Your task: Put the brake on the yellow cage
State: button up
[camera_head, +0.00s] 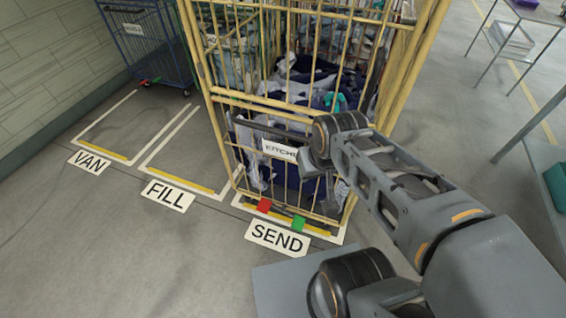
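The yellow cage (215,102) stands upright in the bay marked SEND, filled with dark blue, grey and white cloth. A partly covered white label (279,151) hangs on its front. Low on its front are a red pedal (264,205) and, to its right, a green pedal (298,223). I cannot tell which pedal is pressed. My gripper (306,168) is at the cage's front, just right of the label and above the pedals. My wrist hides part of the cage. Its fingers are too small and dark to tell whether they are open or touch the cage.
Floor signs read VAN (89,161), FILL (168,195) and SEND (277,238). The VAN and FILL bays are empty at the front. A blue cage (150,45) with red and green pedals stands at the back left. Metal tables (540,12) stand at the right. The floor at front left is clear.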

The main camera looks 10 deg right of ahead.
aim_at(264, 205)
jog(key=k, duration=0.65)
jog(key=u, duration=0.55)
jog(key=i, duration=1.1)
jog(key=u, duration=0.35)
